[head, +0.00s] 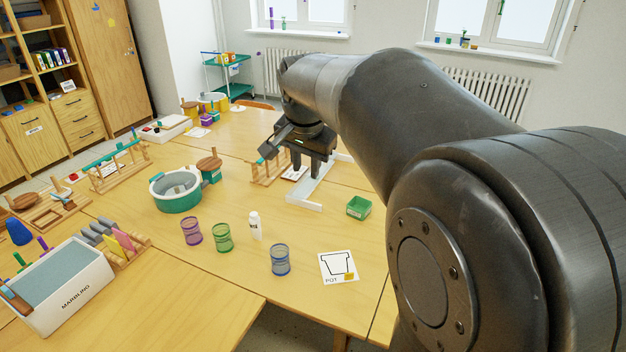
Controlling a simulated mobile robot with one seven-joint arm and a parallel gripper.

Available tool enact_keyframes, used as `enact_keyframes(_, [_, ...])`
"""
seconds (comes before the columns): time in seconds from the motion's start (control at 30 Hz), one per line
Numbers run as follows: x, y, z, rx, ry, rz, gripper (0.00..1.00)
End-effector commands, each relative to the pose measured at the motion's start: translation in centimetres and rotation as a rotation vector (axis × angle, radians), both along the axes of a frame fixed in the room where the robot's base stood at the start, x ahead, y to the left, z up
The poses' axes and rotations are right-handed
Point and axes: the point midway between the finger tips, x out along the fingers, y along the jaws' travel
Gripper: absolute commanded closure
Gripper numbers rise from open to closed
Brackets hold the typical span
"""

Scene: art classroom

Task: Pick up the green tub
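A small green tub (358,208), roughly square with an open top, sits on the wooden table right of the middle in the head view. My gripper (309,170) points down over the table, behind and to the left of the green tub, apart from it. Its two dark fingers look spread, with nothing visible between them. My arm reaches in from the right and passes above and behind the tub without hiding it.
A white angled frame (305,204) lies between gripper and tub. Purple (191,231), green (223,238) and blue (280,260) mesh cups and a white bottle (255,226) stand in front. A teal round pot (176,205) is left. A pot card (338,266) lies near the edge.

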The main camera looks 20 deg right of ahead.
Motion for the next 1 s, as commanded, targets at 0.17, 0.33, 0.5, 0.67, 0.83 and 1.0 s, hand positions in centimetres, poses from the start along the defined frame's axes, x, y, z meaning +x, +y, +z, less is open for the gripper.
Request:
enact_keyframes(0.17, [6.0,-2.7,-1.3,0.052,0.027,-0.202,0.72])
enact_keyframes(0.33, [11.1,-5.5,-3.3,0.102,0.047,-0.399,0.72])
enact_keyframes(0.5, [15.7,-8.8,-6.2,0.151,0.064,-0.6,0.72])
enact_keyframes(0.67, [19.4,-12.2,-9.7,0.195,0.08,-0.798,0.72])
enact_keyframes(0.83, [22.5,-16.1,-14.2,0.24,0.097,-1.014,0.72])
enact_keyframes(1.0, [24.7,-20.3,-19.3,0.28,0.112,-1.238,0.72])
